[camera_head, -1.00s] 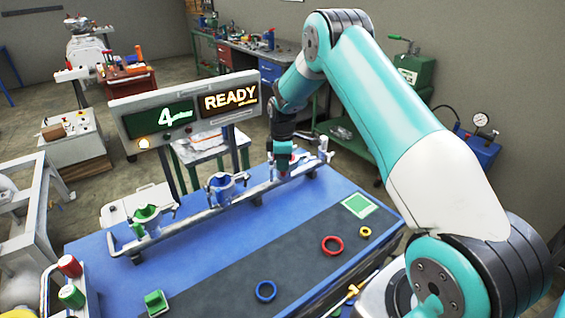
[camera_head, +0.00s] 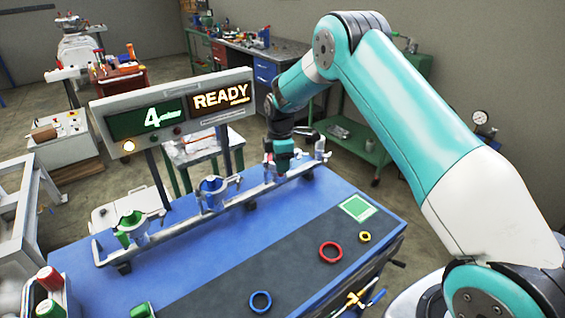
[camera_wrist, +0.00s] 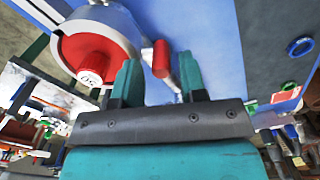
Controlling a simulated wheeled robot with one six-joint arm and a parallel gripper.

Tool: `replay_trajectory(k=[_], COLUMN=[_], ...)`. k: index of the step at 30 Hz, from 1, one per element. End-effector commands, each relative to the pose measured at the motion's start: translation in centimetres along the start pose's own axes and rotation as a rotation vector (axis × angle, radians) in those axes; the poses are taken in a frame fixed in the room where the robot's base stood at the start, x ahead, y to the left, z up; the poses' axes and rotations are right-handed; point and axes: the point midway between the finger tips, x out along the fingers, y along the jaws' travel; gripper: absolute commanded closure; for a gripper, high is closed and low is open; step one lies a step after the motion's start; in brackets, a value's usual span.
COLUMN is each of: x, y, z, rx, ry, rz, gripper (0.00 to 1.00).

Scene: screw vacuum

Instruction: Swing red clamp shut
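The red clamp is at the far right end of the rail (camera_head: 168,232) in the head view, largely hidden behind my gripper (camera_head: 282,172). In the wrist view, a red handle (camera_wrist: 161,59) on a metal rod lies ahead of and between my two teal fingertips (camera_wrist: 158,75). The fingers are apart, and I cannot tell whether either touches the handle. A round red part with a red knob (camera_wrist: 92,62), set in a pale ring, is to the left of the fingers.
A blue clamp (camera_head: 213,191) and a green clamp (camera_head: 130,224) stand along the rail to the left. A blue ring (camera_head: 260,301), red ring (camera_head: 330,252) and yellow ring (camera_head: 365,236) lie on the table's dark strip. A sign (camera_head: 176,108) reading 4 and READY stands behind the rail.

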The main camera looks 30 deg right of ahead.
Motion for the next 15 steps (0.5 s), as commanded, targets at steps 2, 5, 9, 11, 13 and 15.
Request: replay_trajectory(k=[2, 5, 9, 11, 13, 15], x=[0.0, 0.0, -0.1, -0.3, -1.0, -2.1], y=[0.0, 0.0, 0.0, 0.0, 0.0, 0.1], z=[0.0, -0.1, -0.1, -0.1, -0.1, -0.1], rx=[0.0, -0.002, -0.001, -0.001, -0.001, -0.001], ry=[0.0, 0.001, 0.001, 0.001, 0.001, 0.002], rz=[-0.001, -0.001, -0.001, 0.0, 0.002, 0.003], gripper=[0.56, 0.56, 0.56, 0.56, 0.56, 0.56])
